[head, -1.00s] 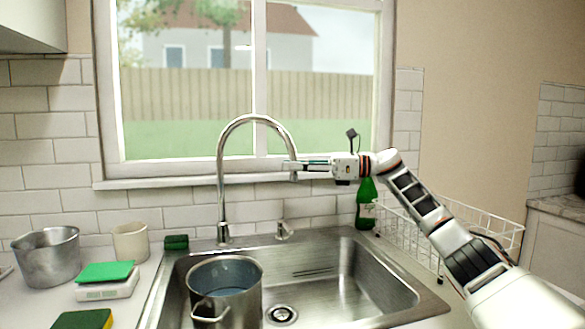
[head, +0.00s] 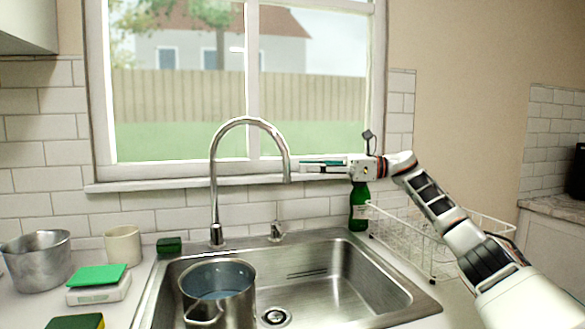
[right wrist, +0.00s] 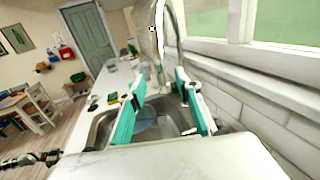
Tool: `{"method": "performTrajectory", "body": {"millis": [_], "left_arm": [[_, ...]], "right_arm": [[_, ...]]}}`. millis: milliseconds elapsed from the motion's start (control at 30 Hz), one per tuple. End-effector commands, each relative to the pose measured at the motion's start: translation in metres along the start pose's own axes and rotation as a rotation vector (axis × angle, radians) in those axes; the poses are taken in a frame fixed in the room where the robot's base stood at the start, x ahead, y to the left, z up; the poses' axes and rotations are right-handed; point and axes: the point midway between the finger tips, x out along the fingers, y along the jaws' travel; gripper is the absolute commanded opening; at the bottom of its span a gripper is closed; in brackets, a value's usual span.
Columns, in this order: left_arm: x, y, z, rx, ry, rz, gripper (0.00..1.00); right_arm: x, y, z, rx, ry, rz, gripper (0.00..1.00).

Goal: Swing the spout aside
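The chrome faucet (head: 214,195) stands behind the sink. Its tall curved spout (head: 268,125) arches to the right and its outlet hangs over the basin's back edge. My right gripper (head: 304,167) is just right of the outlet, with a small gap and nothing held. In the right wrist view its teal-padded fingers (right wrist: 160,88) are spread apart. The spout (right wrist: 178,35) rises beyond them there. A small dark jointed part at that view's lower left looks like my left arm's end (right wrist: 38,158); its fingers are too small to read.
A metal pot (head: 218,300) of water stands in the left of the sink (head: 335,270). A green bottle (head: 359,212) and a white wire rack (head: 410,240) are right, close to my right arm. The window sill (head: 150,185) runs behind the faucet. The right basin is clear.

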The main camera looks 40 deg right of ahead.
Motion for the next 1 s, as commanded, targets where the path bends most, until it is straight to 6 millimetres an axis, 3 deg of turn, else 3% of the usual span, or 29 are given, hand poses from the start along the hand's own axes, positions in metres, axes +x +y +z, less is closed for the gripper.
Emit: {"method": "performTrajectory", "body": {"millis": [100, 333, 1000], "left_arm": [[0.0, 0.0, 0.0, 0.0, 0.0, 0.001, 0.0], [0.0, 0.0, 0.0, 0.001, 0.0, 0.001, 0.0], [-0.001, 0.001, 0.0, 0.001, 0.0, 0.002, 0.0]], "right_arm": [[-0.025, -0.001, 0.0, 0.0, 0.0, -0.003, 0.34], [-0.052, 0.0, 0.001, -0.002, -0.001, -0.001, 0.34], [-0.057, 0.0, 0.001, -0.001, -0.002, 0.001, 0.34]]}}
